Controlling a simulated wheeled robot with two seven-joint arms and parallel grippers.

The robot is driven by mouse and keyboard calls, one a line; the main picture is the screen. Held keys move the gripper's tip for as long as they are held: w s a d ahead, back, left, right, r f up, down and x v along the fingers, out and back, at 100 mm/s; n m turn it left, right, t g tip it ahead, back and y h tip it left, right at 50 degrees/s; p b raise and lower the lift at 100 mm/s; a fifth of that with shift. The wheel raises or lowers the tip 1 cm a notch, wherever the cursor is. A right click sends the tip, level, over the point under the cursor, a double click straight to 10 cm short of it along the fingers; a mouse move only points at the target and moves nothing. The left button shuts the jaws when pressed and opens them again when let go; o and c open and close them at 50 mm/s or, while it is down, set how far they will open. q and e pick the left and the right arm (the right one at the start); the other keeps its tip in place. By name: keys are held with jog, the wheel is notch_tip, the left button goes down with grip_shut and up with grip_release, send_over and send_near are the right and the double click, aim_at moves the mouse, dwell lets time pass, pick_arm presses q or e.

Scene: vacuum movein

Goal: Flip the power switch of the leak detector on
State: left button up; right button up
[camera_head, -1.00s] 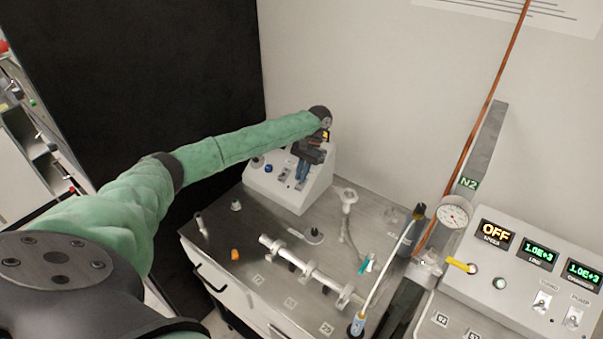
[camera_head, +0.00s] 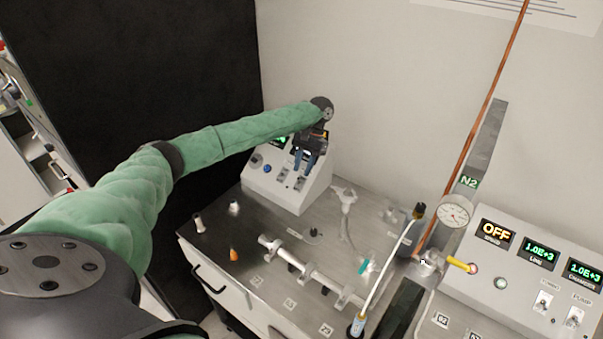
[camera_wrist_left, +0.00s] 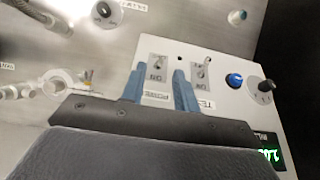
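The leak detector (camera_head: 268,187) is a white sloped console at the back of the steel bench. My left gripper (camera_head: 304,169) is above its front panel, with two blue fingers apart and nothing between them. In the left wrist view, the gripper (camera_wrist_left: 158,88) faces the panel (camera_wrist_left: 225,70). The power switch (camera_wrist_left: 158,66), on a plate marked ON, appears between the fingertips; contact cannot be judged. A second toggle, the test switch (camera_wrist_left: 203,66), appears right of the right finger. A lit green display shows at the wrist view's right edge (camera_wrist_left: 268,155). My right gripper is out of view.
A blue button (camera_wrist_left: 234,80) and a black knob (camera_wrist_left: 266,86) are on the panel. White pipe fittings (camera_head: 300,265) and small parts occupy the bench. A control box (camera_head: 530,270) showing OFF stands at right. A dark panel (camera_head: 200,80) stands behind my arm.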

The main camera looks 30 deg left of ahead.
pick_arm(q)
jog(key=shift+b+v, duration=0.6)
jog(key=shift+v, duration=1.9)
